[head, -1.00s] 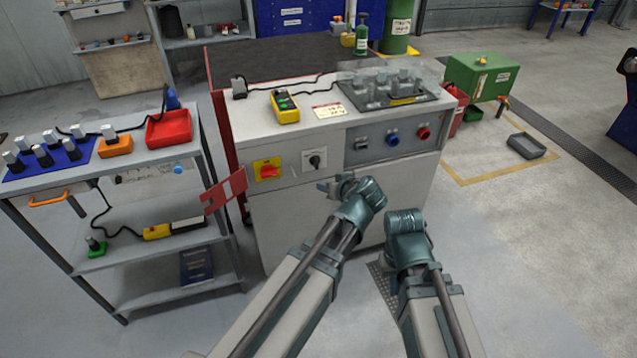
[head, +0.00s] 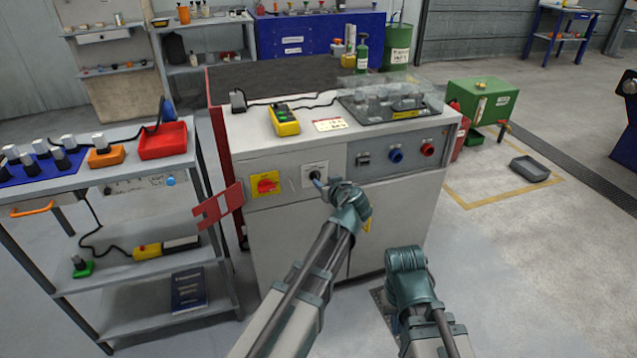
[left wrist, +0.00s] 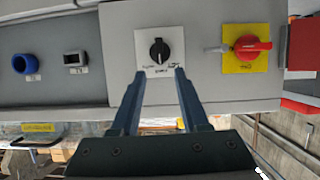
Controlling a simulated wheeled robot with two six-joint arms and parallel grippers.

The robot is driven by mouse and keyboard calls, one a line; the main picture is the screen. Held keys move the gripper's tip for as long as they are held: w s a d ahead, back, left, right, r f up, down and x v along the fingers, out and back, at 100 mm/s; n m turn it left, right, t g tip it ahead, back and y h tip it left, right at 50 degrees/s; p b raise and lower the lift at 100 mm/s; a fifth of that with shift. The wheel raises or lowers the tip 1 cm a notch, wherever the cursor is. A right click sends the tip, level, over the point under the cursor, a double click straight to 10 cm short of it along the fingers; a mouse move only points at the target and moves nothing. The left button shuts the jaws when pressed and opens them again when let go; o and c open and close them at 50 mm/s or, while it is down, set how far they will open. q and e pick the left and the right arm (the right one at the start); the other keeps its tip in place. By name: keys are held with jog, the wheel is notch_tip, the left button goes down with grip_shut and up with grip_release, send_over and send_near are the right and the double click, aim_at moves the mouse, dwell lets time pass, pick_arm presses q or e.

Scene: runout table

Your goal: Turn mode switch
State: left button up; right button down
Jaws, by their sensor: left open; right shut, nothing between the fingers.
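The mode switch, a black knob on a white plate (head: 314,168), sits on the front of the grey machine cabinet. In the left wrist view the black knob (left wrist: 159,50) has its grip bar about upright in the picture, with small lettering below it. My left gripper (left wrist: 160,73) is open, its two fingertips just short of the knob, one to each side of its line. I cannot tell whether they touch the plate. In the head view the left gripper (head: 320,183) partly covers the switch. My right arm's wrist shows at lower right, its fingers hidden.
A red rotary switch on a yellow plate (head: 264,184) sits left of the mode switch, with a red panel (head: 218,205) beside it. A grey cart (head: 140,280) stands left.

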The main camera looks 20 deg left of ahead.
aim_at(318, 176)
pick_arm(q)
jog(key=b+x, duration=0.2)
jog(key=x, duration=0.4)
jog(key=shift+w+a+f, duration=0.1)
jog(key=shift+w+a, duration=0.05)
jog(key=shift+w, duration=0.1)
jog(key=shift+c, duration=0.2)
grip_shut()
